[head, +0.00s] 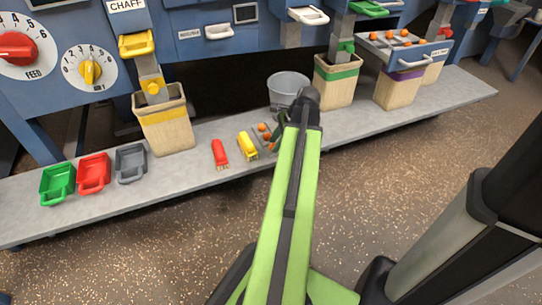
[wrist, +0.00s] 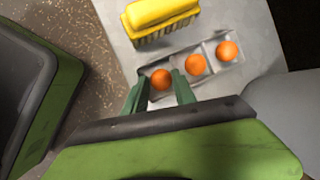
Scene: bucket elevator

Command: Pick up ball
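Three orange balls sit in a row in a small grey sectioned tray (wrist: 209,51) on the bench. In the wrist view, the left ball (wrist: 160,80) lies between the two dark green fingers of my gripper (wrist: 157,84). The fingers stand apart on either side of it, and I cannot tell whether they touch it. The middle ball (wrist: 195,65) and the right ball (wrist: 227,51) are outside the fingers, to the right. In the head view, my gripper (head: 280,130) is beside the tray, partly hidden by my own arm; one ball (head: 262,127) shows clearly there.
A yellow brush (wrist: 161,20) lies close beyond the tray, with a red brush (head: 219,153) to its left. A grey bucket (head: 287,88) stands behind. Green, red and grey scoops (head: 131,163) are at the left. More balls sit in a drawer (head: 405,48) at the right.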

